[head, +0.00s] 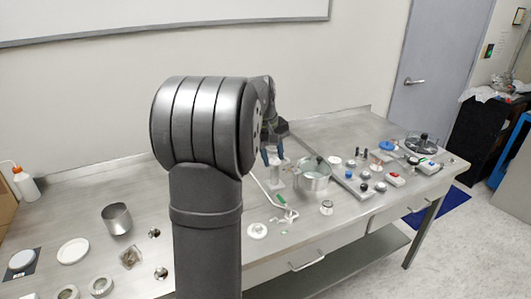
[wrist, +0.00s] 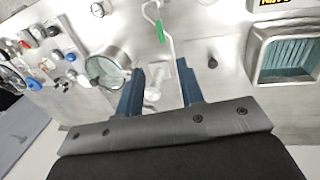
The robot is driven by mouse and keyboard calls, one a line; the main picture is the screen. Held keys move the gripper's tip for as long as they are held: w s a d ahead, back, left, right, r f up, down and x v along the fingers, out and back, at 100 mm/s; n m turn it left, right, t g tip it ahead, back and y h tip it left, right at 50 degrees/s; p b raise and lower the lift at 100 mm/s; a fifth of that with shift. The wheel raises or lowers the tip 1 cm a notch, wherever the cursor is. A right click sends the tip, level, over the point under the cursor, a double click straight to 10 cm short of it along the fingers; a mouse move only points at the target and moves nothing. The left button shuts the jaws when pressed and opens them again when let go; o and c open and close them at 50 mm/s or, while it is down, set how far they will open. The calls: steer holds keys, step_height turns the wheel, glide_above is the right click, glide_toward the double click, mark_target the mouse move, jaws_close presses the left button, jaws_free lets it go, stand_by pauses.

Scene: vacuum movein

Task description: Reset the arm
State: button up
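My gripper (head: 273,158) is in the middle of the head view, above the steel bench (head: 330,130). Its two blue fingers point down and stand apart. The wrist view shows the same open gripper (wrist: 160,68), with no object clearly held between the fingers. A pale upright fitting (head: 280,174) stands just below the fingers in the head view. Whether the fingers touch it I cannot tell. My arm hides part of the bench behind it.
A metal pot with a glass-like top (head: 314,176) stands right of my gripper. A bent white rod (head: 262,188) lies close by. Several knobs and small parts crowd the right side. A metal cup (head: 117,219) and a white dish (head: 73,251) are at left.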

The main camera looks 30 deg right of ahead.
mark_target(282, 199)
steer(key=d+f, duration=0.1)
steer(key=f, duration=0.4)
steer(key=d+f, duration=0.1)
steer(key=f, duration=0.5)
steer(key=d+f, duration=0.1)
steer(key=f, duration=0.5)
steer(key=shift+d+f, duration=0.1)
steer(key=shift+d, duration=0.1)
